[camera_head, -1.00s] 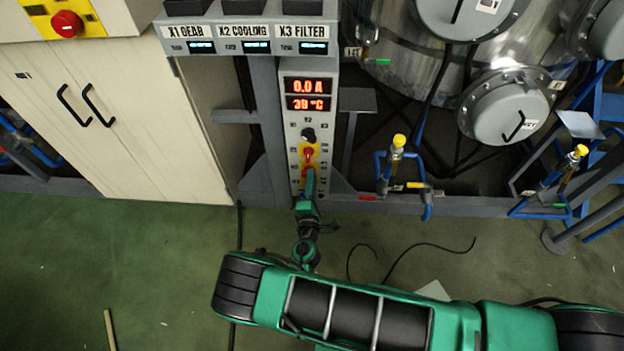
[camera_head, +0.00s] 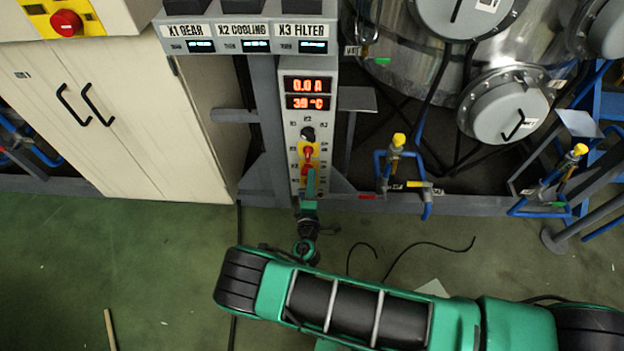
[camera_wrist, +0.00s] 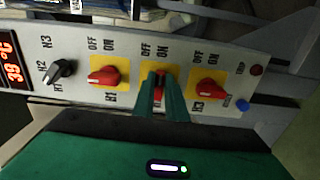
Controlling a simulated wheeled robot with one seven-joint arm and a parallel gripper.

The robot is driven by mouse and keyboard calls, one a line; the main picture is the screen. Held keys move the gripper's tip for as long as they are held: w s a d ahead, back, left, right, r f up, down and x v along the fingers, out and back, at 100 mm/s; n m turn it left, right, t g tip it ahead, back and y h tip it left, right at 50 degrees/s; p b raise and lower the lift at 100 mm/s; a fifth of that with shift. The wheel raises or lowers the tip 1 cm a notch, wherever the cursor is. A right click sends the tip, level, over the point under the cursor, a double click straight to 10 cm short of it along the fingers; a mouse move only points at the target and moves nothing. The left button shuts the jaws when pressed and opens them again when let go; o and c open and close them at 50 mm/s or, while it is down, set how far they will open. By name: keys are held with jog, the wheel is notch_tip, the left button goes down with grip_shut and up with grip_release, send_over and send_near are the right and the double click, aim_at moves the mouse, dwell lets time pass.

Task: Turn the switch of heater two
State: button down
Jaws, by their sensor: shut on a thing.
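The heater panel (camera_head: 293,124) is a tall pale strip with red readouts and a column of switches. In the wrist view the heater two switch (camera_wrist: 159,98) is the middle red switch on a yellow plate; a red sliver of it shows between my fingers. My gripper (camera_wrist: 161,80) is shut on it, and the green fingers hide most of the switch, so its setting is unclear. The red H1 switch (camera_wrist: 103,76) is to its left and the red H3 switch (camera_wrist: 210,88) to its right. In the head view my gripper (camera_head: 310,178) reaches up to the panel.
A black selector knob (camera_wrist: 62,70) sits left of H1; a dark red button (camera_wrist: 256,70) and a blue button (camera_wrist: 242,105) sit at the right end. A cream cabinet (camera_head: 120,120) stands left of the panel, valves with yellow caps (camera_head: 398,140) to the right. Cables lie on the green floor.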

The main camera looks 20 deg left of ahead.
jog(key=c, duration=1.9)
grip_release()
jog(key=shift+d+f, duration=0.15)
jog(key=shift+f, duration=0.15)
jog(key=shift+o, duration=0.5)
jog(key=shift+r, duration=0.1)
jog(key=v, duration=1)
jog(key=shift+s, duration=0.4)
